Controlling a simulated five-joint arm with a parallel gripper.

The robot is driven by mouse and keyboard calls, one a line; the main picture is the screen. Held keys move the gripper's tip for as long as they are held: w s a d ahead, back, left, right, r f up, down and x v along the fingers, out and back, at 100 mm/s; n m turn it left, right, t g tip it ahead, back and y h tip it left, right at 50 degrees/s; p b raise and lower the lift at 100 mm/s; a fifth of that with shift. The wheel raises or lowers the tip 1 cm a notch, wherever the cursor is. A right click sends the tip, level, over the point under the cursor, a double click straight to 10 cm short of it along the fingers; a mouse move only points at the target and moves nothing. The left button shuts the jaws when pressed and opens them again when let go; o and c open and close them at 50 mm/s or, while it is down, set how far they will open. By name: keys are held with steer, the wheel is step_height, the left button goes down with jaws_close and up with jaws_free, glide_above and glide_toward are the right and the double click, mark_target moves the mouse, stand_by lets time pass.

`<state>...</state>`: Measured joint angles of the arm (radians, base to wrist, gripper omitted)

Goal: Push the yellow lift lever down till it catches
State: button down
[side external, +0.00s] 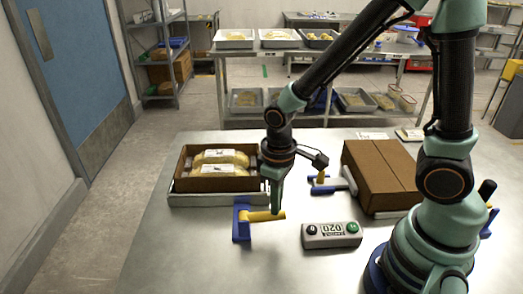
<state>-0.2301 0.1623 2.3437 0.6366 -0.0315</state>
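A yellow lever (264,216) sticks out to the right from a blue bracket (241,222) on the steel table, left of centre. The lever looks roughly level. My gripper (277,211) points down at the lever's free right end. Its tip is at or just beside the lever; I cannot tell whether they touch. The fingers show as one narrow tip with no gap, and nothing is held. A second yellow piece with blue parts (324,188) lies further back, beside the cardboard box. Which of them is the lift lever is not marked.
A brown tray (214,184) of wrapped yellowish packs sits on a pale platform behind the lever. A grey control box (331,235) with a display and black and green buttons stands to the right. A closed cardboard box (383,172) is behind it. The front left table is clear.

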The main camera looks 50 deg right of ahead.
steer(key=shift+f, duration=1.4)
steer(key=shift+r, duration=4.05)
steer(key=d+r+m+t, duration=0.1)
steer(key=d+r+t, duration=0.1)
steer(key=r, duration=0.4)
steer(key=s+d+r+m+t, duration=0.1)
steer(key=d+r+m+t, duration=0.1)
steer(key=d+r, duration=0.3)
steer(key=shift+r+t, duration=0.8)
